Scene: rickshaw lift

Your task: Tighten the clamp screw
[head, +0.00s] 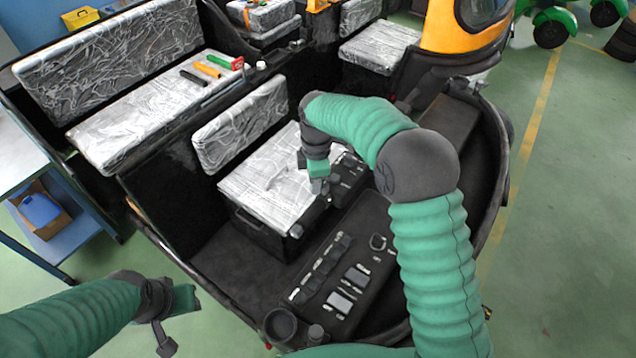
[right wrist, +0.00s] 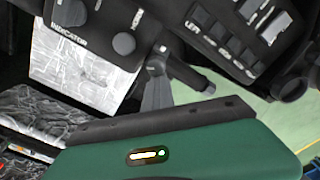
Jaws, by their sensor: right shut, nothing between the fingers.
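My right gripper (head: 319,187) points down beside the dark steering column and switch housing (head: 345,180), in front of the silver-covered driver's seat. It is shut with nothing between its fingers. In the right wrist view its grey fingers (right wrist: 155,92) hang close to a dark handlebar grip (right wrist: 190,72) and a panel marked "INDICATOR" (right wrist: 68,40). I cannot tell whether they touch. I cannot make out the clamp screw for certain in either view. My left gripper (head: 165,340) is low at the left, beyond the vehicle's edge, apart from everything; its jaw opening is unclear.
The driver's seat (head: 262,195) is just left of the right gripper. A dashboard with switches (head: 345,290) lies below it. Several hand tools (head: 207,70) lie on the rear seat. A blue side table (head: 20,150) stands at the left. Green floor (head: 575,210) is open at the right.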

